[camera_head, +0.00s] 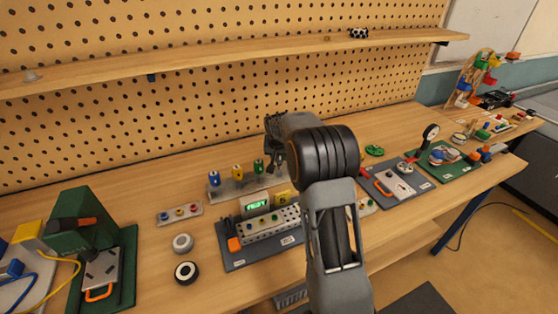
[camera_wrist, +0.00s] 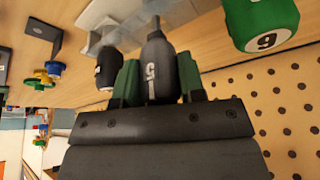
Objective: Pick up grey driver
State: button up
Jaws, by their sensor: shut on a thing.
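In the wrist view, the grey driver (camera_wrist: 160,68), a rounded grey handle with a white number, stands between the green-padded fingers of my gripper (camera_wrist: 158,84). The fingers are shut on it. Its far end points toward a pale rack (camera_wrist: 122,14); I cannot tell whether it still sits in the rack. A black driver (camera_wrist: 107,68) is close on the left, and a green driver (camera_wrist: 264,24) is on the right. In the head view, my arm hides the grey driver and most of my gripper.
In the head view, the rack (camera_head: 230,190) holds blue (camera_head: 214,178), yellow (camera_head: 237,172) and green drivers beside my wrist. A green press (camera_head: 82,222) stands left. The pegboard (camera_head: 220,105) and shelf are behind.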

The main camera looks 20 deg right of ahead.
jog(key=s+r+b, duration=0.3)
jog(key=s+r, duration=0.7)
jog(key=s, duration=0.4)
jog(key=shift+r, duration=0.3)
jog(key=o, duration=0.5)
jog(key=shift+c, duration=0.2)
jog(key=c, duration=0.4)
jog(key=shift+r, duration=0.15)
